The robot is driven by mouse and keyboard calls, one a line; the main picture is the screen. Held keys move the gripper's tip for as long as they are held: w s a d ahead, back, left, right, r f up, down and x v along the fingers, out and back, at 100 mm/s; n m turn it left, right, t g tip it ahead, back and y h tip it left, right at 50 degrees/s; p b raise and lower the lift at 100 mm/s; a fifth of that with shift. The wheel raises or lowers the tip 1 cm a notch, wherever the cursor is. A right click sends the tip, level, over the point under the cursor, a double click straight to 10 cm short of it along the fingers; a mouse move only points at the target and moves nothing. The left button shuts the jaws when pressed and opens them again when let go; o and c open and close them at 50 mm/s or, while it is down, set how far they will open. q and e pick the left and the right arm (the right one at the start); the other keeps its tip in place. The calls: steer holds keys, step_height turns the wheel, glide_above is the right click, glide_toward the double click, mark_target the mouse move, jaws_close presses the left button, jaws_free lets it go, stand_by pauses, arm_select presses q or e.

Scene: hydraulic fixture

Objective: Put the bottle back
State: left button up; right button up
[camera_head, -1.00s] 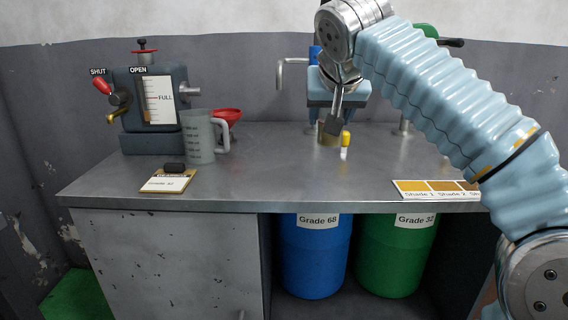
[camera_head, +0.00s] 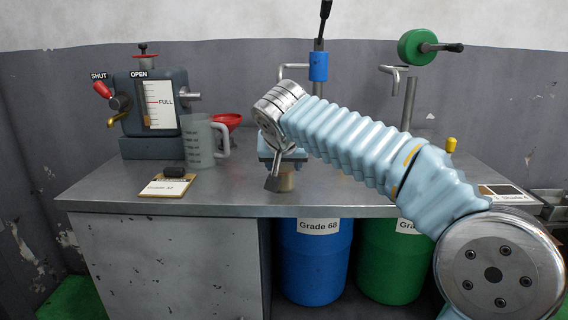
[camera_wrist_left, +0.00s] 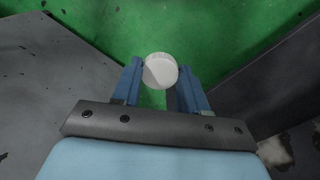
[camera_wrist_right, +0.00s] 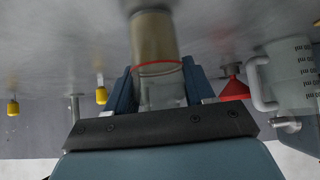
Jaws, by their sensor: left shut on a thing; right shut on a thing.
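The bottle (camera_head: 285,182) is small, with amber contents, low at my right gripper (camera_head: 273,182) over the metal bench. In the right wrist view the bottle (camera_wrist_right: 155,38) appears upside down, amber up to a red ring, with a clear part between the fingers of my right gripper (camera_wrist_right: 160,92). The gripper is shut on it. I cannot tell whether the bottle touches the bench. My left gripper (camera_wrist_left: 160,90) shows only in the left wrist view, shut on a round white cap (camera_wrist_left: 160,71) above green floor.
A measuring jug (camera_head: 199,142) and red funnel (camera_head: 228,120) stand left of the bottle, by a gauge unit (camera_head: 148,105). A card with a dark block (camera_head: 173,170) lies near the front edge. Blue (camera_head: 316,262) and green (camera_head: 388,268) drums stand below. My right arm hides the bench's middle right.

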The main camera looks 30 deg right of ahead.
steer(key=shift+f, duration=0.15)
steer(key=o, duration=1.2)
steer(key=shift+r, duration=0.25)
steer(key=v, duration=1.2)
